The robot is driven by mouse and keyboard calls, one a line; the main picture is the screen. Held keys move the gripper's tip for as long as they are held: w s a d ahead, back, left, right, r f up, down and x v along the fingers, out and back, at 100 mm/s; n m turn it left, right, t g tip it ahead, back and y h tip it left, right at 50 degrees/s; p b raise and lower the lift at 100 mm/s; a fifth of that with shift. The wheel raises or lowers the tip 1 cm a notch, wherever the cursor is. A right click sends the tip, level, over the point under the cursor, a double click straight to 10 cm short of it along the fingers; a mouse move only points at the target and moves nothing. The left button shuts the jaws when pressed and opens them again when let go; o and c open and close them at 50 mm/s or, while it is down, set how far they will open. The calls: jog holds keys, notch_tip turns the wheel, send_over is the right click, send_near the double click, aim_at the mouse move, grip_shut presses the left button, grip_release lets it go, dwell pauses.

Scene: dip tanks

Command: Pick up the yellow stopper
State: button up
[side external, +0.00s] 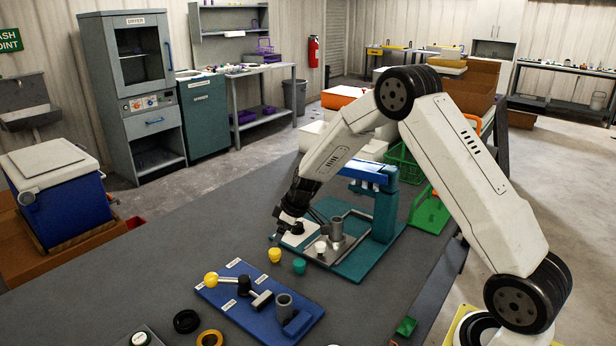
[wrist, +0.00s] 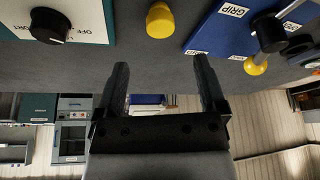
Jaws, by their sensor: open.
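The yellow stopper (side external: 274,255) stands on the dark grey bench, between the blue fixture board and the teal stand. In the wrist view the yellow stopper (wrist: 160,20) shows at the top centre, beyond and between the line of my fingertips. My gripper (side external: 276,227) is above the bench, just above and beside the stopper in the side view. In the wrist view my gripper (wrist: 160,66) has its two black fingers wide apart, with nothing between them.
A green stopper (side external: 299,265) stands close to the right of the yellow one. A white stopper (side external: 320,246) is by the grey cylinders on the teal stand (side external: 352,268). The blue board (side external: 232,310) carries a yellow-knobbed lever (side external: 211,279). Black and yellow rings lie in front.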

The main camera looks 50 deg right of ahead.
aim_at(274, 251)
jog(key=shift+x, duration=1.3)
jog(key=shift+f, duration=0.1)
jog(key=shift+x, duration=2.5)
jog(key=shift+s, duration=0.1)
grip_shut()
